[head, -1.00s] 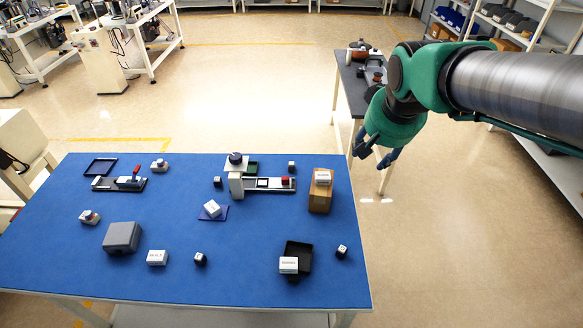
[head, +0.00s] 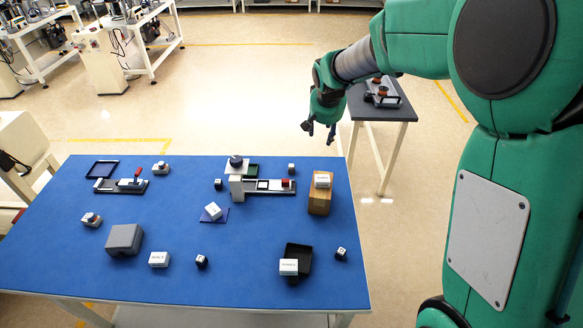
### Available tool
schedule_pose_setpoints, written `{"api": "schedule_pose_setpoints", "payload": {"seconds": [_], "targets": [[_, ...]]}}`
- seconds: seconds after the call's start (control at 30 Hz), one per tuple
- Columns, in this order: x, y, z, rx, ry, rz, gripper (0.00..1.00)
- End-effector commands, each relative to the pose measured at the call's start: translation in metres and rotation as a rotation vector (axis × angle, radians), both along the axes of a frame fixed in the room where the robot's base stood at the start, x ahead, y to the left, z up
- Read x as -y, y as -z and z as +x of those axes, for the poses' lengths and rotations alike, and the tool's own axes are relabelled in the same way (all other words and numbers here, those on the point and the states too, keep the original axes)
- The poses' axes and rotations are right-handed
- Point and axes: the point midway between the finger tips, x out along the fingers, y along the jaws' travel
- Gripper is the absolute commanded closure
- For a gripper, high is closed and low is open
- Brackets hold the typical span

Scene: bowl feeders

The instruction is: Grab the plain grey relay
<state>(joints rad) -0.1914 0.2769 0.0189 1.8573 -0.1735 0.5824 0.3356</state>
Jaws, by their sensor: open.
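Several small dark cubes that may be relays sit on the blue table (head: 60,215). One is at the back middle (head: 218,184), one at the back right (head: 291,168), one at the front middle (head: 201,260) and one near the right edge (head: 341,253). Their tops look light or marked; I cannot tell which is plain grey. A larger plain grey block (head: 123,239) sits at the front left. My gripper (head: 320,129) is open and empty, fingers pointing down, in the air beyond the table's back right corner, apart from everything on it.
Two fixtures stand behind, one with a red handle (head: 121,185), one with a grey post (head: 237,187). A dark side table (head: 372,107) stands behind my gripper.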

Motion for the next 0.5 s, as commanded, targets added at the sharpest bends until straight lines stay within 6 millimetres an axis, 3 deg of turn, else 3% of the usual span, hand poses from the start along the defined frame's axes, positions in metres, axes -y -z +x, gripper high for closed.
{"api": "schedule_pose_setpoints", "payload": {"seconds": [0.2, 0.5], "targets": [[-0.027, 0.049, 0.044, -0.011, -0.005, 0.000, 0.53], [-0.064, 0.123, 0.094, -0.021, -0.013, 0.002, 0.53]]}}
